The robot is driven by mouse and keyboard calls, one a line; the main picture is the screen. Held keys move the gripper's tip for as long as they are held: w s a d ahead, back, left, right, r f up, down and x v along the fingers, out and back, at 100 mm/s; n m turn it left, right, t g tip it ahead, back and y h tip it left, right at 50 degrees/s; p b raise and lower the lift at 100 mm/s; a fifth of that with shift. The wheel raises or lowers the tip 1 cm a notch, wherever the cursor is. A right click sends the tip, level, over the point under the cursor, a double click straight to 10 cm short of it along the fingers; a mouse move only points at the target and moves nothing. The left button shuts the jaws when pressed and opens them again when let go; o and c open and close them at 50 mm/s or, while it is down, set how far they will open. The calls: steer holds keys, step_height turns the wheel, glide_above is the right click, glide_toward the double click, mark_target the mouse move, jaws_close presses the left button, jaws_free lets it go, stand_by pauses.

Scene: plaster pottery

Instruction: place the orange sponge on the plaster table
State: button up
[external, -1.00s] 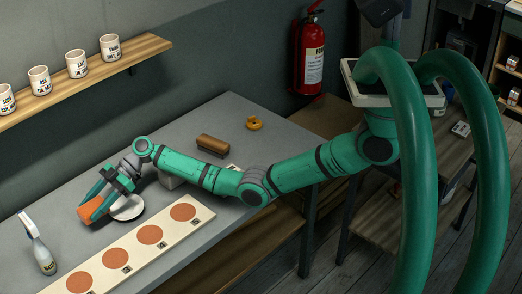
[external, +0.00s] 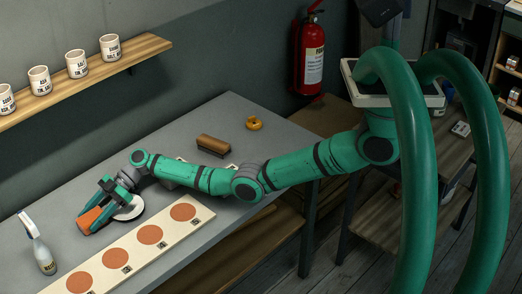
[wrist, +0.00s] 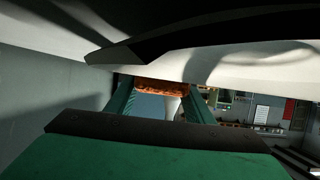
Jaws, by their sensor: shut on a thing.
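The orange sponge (external: 90,220) is between the fingers of my gripper (external: 98,208), at the left part of the grey table (external: 235,122). In the external view the sponge is low over the tabletop; I cannot tell whether it touches it. In the wrist view the sponge (wrist: 160,87) spans the gap between the two green fingers of my gripper (wrist: 160,95). The gripper is shut on it. Part of the sponge is hidden by the fingers.
A white round dish (external: 130,210) is just right of the sponge. A spray bottle (external: 40,250) stands to its left. A board with orange discs (external: 168,252) lies in front. A shelf with cups (external: 110,58) is above.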

mark_target(90, 216)
steer(key=o, duration=1)
steer(key=shift+f, duration=0.1)
steer(key=v, duration=0.2)
steer(key=r+v, duration=0.1)
steer(key=v, duration=0.2)
steer(key=shift+w+r, duration=0.1)
step_height(90, 216, up, 5)
steer(key=shift+r, duration=0.1)
steer(key=o, duration=0.4)
steer(key=shift+r, duration=0.45)
